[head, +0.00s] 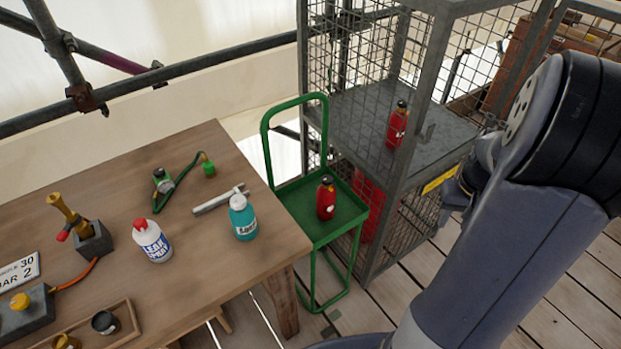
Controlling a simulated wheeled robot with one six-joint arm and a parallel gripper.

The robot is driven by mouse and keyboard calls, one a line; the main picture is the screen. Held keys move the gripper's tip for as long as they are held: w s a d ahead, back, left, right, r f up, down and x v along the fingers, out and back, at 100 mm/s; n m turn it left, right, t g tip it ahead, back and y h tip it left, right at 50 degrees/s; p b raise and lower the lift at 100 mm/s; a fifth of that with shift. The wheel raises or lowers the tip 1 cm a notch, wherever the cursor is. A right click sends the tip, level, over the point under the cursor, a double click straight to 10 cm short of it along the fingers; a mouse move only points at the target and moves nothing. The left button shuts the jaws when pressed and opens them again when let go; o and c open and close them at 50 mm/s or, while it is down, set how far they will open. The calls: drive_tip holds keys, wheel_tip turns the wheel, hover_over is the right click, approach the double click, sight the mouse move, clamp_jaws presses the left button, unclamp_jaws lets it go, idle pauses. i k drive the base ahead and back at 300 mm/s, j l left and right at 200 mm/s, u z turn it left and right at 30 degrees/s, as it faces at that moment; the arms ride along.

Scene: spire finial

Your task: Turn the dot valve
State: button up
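One red bottle (326,198) with a dark top and a small pale mark stands upright on the green cart. Another red bottle (397,125) with a dark top and a pale mark stands on the shelf inside the wire cage. The marks are too small to tell which is a dot. A larger red cylinder (368,207) shows partly behind the cage mesh. My arm fills the right side. Dark parts at its far end, probably my gripper (462,188), show beside the cage, mostly hidden by my arm; the fingers cannot be made out.
The green cart (290,197) stands between the wooden table (205,285) and the wire cage (425,158). The table holds a leak spray bottle (153,241), a teal bottle (243,218), a wrench (220,199), a green hose fitting (163,181) and a brass torch-like piece (68,212).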

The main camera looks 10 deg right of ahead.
sight(327, 180)
drive_tip(key=i+l+u, duration=0.1)
drive_tip(key=u, duration=1.6)
drive_tip(key=l+u, duration=0.3)
drive_tip(key=l, duration=1.05)
drive_tip(key=k, duration=0.05)
